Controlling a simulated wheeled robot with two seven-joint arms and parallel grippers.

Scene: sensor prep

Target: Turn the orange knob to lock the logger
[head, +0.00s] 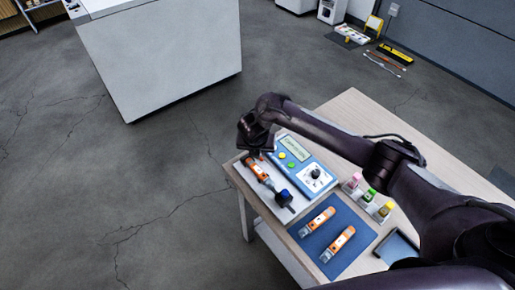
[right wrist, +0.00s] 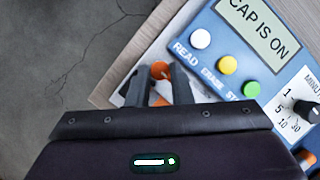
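The orange knob (right wrist: 160,69) shows between the fingertips of my right gripper (right wrist: 161,75) in the right wrist view. The fingers stand apart on either side of it; I see no clear grip on it. In the head view, my right gripper (head: 256,148) is over the far left end of the logger (head: 258,171), an orange and white body lying in a light holder (head: 270,190). The knob is hidden there by the gripper. A dark blue piece (head: 284,196) is at the logger's near end. My left gripper is not in view.
A blue device (head: 305,170) beside the logger has buttons, a dial and a display (right wrist: 262,25) reading "CAP IS ON". Two orange and white loggers (head: 329,230) lie on a blue mat (head: 353,256). Small bottles (head: 369,195) stand in a rack under my right arm.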

